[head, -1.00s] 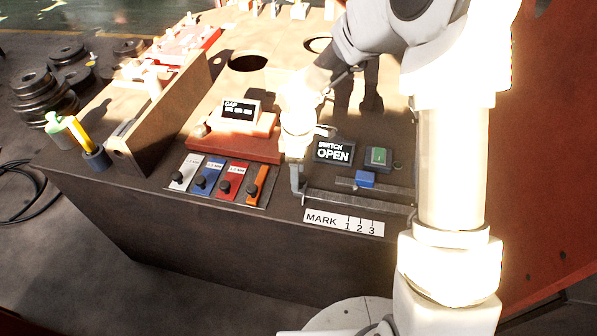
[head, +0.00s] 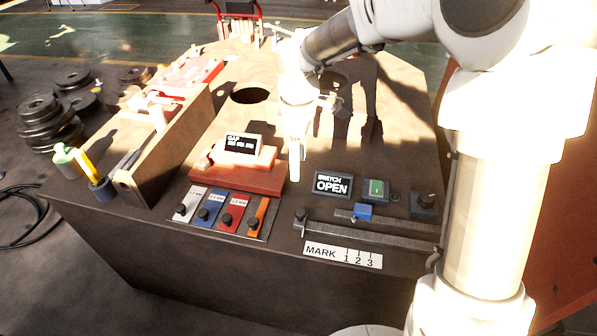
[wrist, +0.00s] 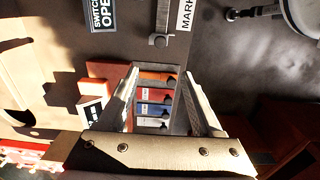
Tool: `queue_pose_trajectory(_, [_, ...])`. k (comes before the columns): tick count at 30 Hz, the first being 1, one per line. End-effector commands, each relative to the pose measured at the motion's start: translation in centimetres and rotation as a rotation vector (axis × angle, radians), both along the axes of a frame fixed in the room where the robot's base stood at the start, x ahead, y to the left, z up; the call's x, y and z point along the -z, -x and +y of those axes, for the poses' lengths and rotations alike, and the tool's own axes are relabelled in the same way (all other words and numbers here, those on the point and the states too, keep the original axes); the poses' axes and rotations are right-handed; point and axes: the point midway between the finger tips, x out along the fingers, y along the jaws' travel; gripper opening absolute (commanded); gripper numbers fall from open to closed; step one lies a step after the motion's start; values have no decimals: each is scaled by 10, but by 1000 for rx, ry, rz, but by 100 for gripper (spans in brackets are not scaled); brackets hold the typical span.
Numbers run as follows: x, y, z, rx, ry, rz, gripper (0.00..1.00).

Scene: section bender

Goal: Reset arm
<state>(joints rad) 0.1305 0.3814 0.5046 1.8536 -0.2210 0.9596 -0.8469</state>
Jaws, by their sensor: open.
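My arm (head: 330,45) reaches in from the right over the bench in the head view. My gripper (head: 294,178) points down and hangs above the bench, just right of the red block with the GAP display (head: 243,145). In the wrist view my gripper (wrist: 160,72) has its two fingers spread apart, with nothing held between them. The coloured gauge strips (wrist: 155,100) show between and beyond the fingers. The small dark knob (head: 300,217) at the left end of the metal rail (head: 370,237) stands apart from the fingers.
A SWITCH OPEN sign (head: 332,185), a green button (head: 376,188) and a blue slider block (head: 363,211) are right of the gripper. A wooden wall (head: 160,145) and yellow-handled tool (head: 88,167) stand left. Dark discs (head: 45,120) lie farther left.

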Motion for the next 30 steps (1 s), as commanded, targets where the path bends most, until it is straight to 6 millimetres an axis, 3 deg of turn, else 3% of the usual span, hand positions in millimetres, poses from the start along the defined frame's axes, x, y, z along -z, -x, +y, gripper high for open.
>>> queue_pose_trajectory(5, [-10, 0, 0, -1, -1, 1, 66])
queue_pose_trajectory(20, [-11, 1, -1, 5, 2, -3, 66])
queue_pose_trajectory(23, [-21, 5, -6, 38, 11, -19, 66])
queue_pose_trajectory(30, [-69, 35, -36, 255, 47, -110, 66])
